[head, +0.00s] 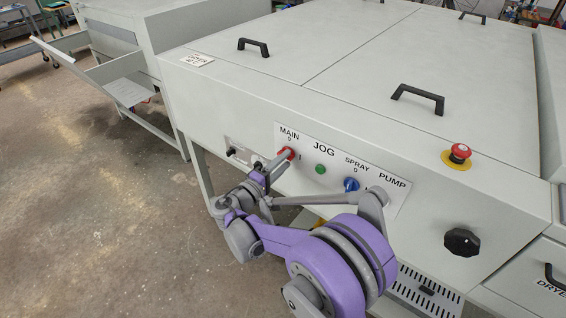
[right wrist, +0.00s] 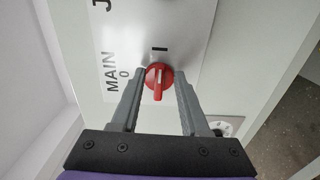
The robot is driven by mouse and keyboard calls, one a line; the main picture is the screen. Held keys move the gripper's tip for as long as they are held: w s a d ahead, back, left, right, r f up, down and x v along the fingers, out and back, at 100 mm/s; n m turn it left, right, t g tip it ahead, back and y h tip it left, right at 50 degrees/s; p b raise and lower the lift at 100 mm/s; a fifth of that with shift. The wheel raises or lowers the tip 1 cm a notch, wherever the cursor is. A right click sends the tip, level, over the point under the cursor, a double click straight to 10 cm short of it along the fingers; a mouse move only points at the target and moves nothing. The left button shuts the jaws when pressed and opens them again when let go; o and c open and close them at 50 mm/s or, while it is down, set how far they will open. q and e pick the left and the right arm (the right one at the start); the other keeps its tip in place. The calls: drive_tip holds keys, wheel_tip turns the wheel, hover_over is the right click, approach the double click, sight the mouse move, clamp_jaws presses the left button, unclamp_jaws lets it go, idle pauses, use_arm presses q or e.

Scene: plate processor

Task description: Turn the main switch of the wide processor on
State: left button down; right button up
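The wide processor's red main switch (head: 286,154) sits on the white front panel under the word MAIN. In the right wrist view the red switch (right wrist: 158,80) has its raised handle lined up with the I mark, not the 0 mark, and a white line shows on the handle's end nearer the I. My right gripper (head: 272,165) is at the switch. Its two fingers (right wrist: 160,84) stand on either side of the red knob, open around it; whether they touch its rim is hard to tell. My left gripper is not in view.
The panel also bears a green JOG button (head: 320,169) and a blue SPRAY knob (head: 351,185). A red emergency button (head: 460,152) and a black knob (head: 461,242) are farther right. Black handles (head: 418,98) stand on the lids. Open floor (head: 90,200) lies at left.

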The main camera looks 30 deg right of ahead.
drive_tip(key=v, duration=1)
drive_tip(key=shift+s+a, duration=0.2)
drive_tip(key=shift+a, duration=0.15)
drive_tip(key=s+d+m+g+y+p, duration=0.1)
drive_tip(key=s+d+y+p, duration=0.15)
drive_tip(key=s+y, duration=0.2)
drive_tip(key=s+d+g+y+p, duration=0.2)
drive_tip(key=s+y+p, duration=0.1)
drive_tip(key=s, duration=0.3)
drive_tip(key=s+a+r+m+t+y+p, duration=0.1)
drive_tip(key=s+a+r+m+y+p, duration=0.1)
drive_tip(key=s+a+y+p, duration=0.4)
drive_tip(key=s+a+m+y, duration=0.1)
drive_tip(key=s+a+y, duration=0.2)
drive_tip(key=s, duration=0.3)
drive_tip(key=shift+s+r+t, duration=0.15)
drive_tip(key=shift+s+t, duration=0.15)
drive_tip(key=shift+s, duration=0.05)
